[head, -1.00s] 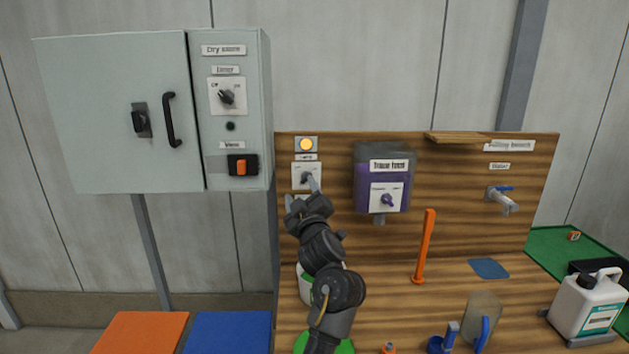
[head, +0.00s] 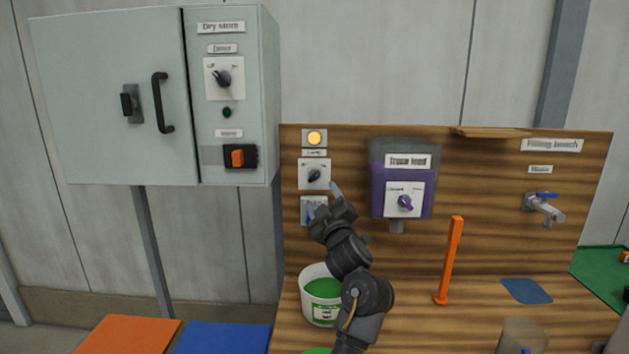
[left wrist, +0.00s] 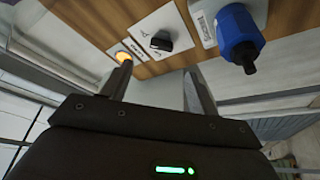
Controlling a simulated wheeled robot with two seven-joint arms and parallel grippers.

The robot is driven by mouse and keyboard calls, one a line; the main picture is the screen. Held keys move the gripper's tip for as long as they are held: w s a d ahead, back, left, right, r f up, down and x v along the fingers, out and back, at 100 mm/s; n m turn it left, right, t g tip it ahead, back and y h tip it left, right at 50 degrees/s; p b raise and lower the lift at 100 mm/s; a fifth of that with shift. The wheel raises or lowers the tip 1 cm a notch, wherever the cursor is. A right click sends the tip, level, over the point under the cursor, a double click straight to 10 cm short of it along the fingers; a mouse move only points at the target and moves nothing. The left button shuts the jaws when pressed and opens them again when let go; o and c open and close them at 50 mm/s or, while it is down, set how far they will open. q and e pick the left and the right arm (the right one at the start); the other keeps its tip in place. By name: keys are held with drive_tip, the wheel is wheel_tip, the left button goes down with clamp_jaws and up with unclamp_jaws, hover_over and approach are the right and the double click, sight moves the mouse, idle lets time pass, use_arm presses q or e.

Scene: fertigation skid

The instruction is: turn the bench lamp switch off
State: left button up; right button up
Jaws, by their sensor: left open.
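The bench lamp switch (head: 314,175) is a dark rotary knob on a white plate on the wooden back board, under a small label. It also shows in the left wrist view (left wrist: 161,43). Above it the round lamp (head: 315,138) glows amber; its glow shows in the left wrist view (left wrist: 122,57) too. My left gripper (head: 326,202) is open and empty, just below and right of the switch, apart from the knob. Its two fingers show in the left wrist view (left wrist: 158,88). The knob's exact pointer setting is too small to read. My right gripper is not in view.
A plate with a blue knob (left wrist: 238,35) sits below the switch, partly behind my gripper. A purple feed tank (head: 403,160) with its own knob hangs to the right. A grey cabinet (head: 100,100) is on the left. A white bucket (head: 318,305) stands below.

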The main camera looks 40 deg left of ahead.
sight(314, 178)
use_arm(q)
drive_tip(key=p+x, duration=0.2)
drive_tip(key=x, duration=0.7)
drive_tip(key=shift+s, duration=0.1)
drive_tip(key=shift+w+a, duration=0.3)
drive_tip(key=shift+w, duration=0.05)
drive_tip(key=c, duration=1)
drive_tip(key=shift+f, duration=0.1)
